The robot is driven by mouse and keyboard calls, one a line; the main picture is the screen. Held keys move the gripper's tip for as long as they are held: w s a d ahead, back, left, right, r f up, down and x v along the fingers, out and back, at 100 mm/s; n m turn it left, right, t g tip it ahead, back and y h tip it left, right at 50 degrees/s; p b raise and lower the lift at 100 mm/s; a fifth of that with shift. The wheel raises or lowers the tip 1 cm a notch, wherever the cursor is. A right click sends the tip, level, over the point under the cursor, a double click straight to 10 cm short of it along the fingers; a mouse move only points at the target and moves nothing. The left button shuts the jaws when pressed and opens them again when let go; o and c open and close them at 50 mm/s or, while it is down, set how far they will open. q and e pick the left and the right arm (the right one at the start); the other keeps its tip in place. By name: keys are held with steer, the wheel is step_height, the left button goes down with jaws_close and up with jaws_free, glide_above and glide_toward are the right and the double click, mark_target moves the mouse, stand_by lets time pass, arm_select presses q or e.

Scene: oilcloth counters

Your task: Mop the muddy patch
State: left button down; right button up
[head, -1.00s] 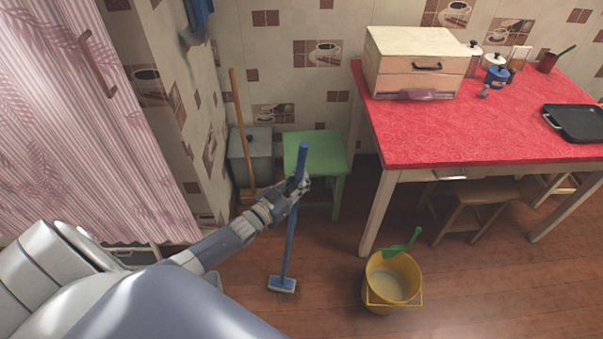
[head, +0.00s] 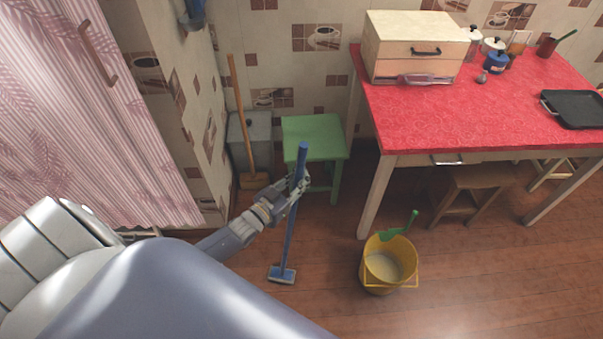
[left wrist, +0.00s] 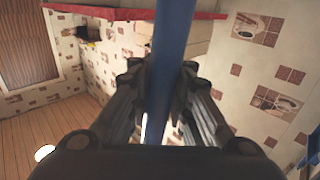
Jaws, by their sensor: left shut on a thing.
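The mop (head: 291,232) has a blue handle and a flat pale blue head (head: 281,274) low in the head view, at or near the wooden floor. My left gripper (head: 298,186) is shut around the upper part of the handle, which stands nearly upright. In the left wrist view the blue handle (left wrist: 170,60) runs between the fingers (left wrist: 161,95). A muddy patch cannot be made out clearly on the floor; the mop head may cover part of it. My right gripper is not in view.
A yellow bucket (head: 374,281) with a green-handled tool stands right of the mop. A green stool (head: 315,135), a grey bin (head: 262,135) and a broom (head: 240,110) are behind. A red-topped table (head: 430,118) stands at right. Floor between mop and bucket is clear.

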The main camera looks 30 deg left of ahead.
arm_select(q)
steer(key=shift+r, duration=0.1)
steer(key=shift+s+d+p, duration=0.4)
steer(key=shift+s+p, duration=0.1)
steer(key=shift+s, duration=0.05)
steer(key=shift+s+d+r+p, duration=0.1)
steer(key=shift+s+d+p, duration=0.2)
steer(key=shift+s+d, duration=0.25)
steer(key=shift+s+d+p, duration=0.25)
steer(key=shift+s+d, duration=0.05)
steer(key=shift+s, duration=0.4)
steer(key=shift+s+d+p, duration=0.35)
steer(key=shift+s+d, duration=0.3)
steer(key=shift+s, duration=0.3)
steer(key=shift+s+d+p, duration=0.3)
steer(key=shift+s+d, duration=0.3)
steer(key=shift+s, duration=0.35)
steer(key=shift+f, duration=0.2)
